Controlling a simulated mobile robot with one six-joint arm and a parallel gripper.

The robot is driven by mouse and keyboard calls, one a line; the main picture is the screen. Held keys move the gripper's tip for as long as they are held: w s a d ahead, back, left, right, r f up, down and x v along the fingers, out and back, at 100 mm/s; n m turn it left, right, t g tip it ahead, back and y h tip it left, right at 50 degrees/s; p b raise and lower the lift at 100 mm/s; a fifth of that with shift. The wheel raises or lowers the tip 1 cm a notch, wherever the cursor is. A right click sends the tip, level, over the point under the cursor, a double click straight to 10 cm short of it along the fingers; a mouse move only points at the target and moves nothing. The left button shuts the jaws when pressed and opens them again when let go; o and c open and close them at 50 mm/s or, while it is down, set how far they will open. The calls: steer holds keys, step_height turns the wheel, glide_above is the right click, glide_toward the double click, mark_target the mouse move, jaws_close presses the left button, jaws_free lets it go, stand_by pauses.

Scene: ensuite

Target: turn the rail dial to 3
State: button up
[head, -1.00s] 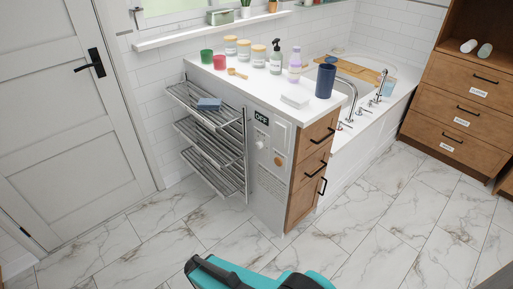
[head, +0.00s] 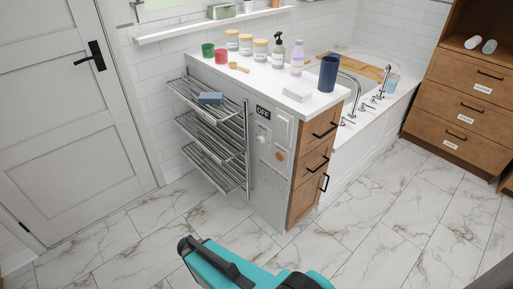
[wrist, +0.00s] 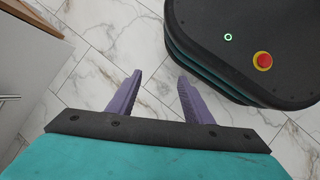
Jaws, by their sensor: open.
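The towel rail (head: 212,135), a chrome rack with several tiers, is fixed to the left side of the white cabinet. The cabinet's front panel (head: 270,145) carries a dark display reading OFF (head: 263,112). Below the display are a small white control (head: 263,128), a round white knob (head: 261,139) and a tan round spot (head: 280,155). I cannot tell which of these is the rail dial, and no scale numbers are legible. My gripper (wrist: 159,75) is open and empty above the marble floor in the wrist view. Its fingers do not show in the head view.
A blue-grey block (head: 210,98) lies on the rail's top tier. Jars, bottles and a dark blue cup (head: 328,74) stand on the counter. Drawers with black handles (head: 325,130) are right of the panel. The floor before the cabinet (head: 250,240) is clear.

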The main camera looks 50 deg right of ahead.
steer(key=w+d+r+n+t+h+b, duration=0.1)
steer(key=w+d+r+n+h+b, duration=0.3)
steer(key=w+d, duration=0.75)
steer(key=n+t+h+b, duration=0.2)
steer(key=n+h+b, duration=0.4)
steer(key=n+h, duration=0.45)
glide_toward(259, 141)
steer(key=a, duration=0.5)
steer(key=shift+w+a+r, duration=0.1)
steer(key=d, duration=0.9)
steer(key=s+d, duration=0.1)
steer(key=d, duration=0.4)
steer(key=shift+b, duration=0.3)
steer(key=shift+a, duration=0.1)
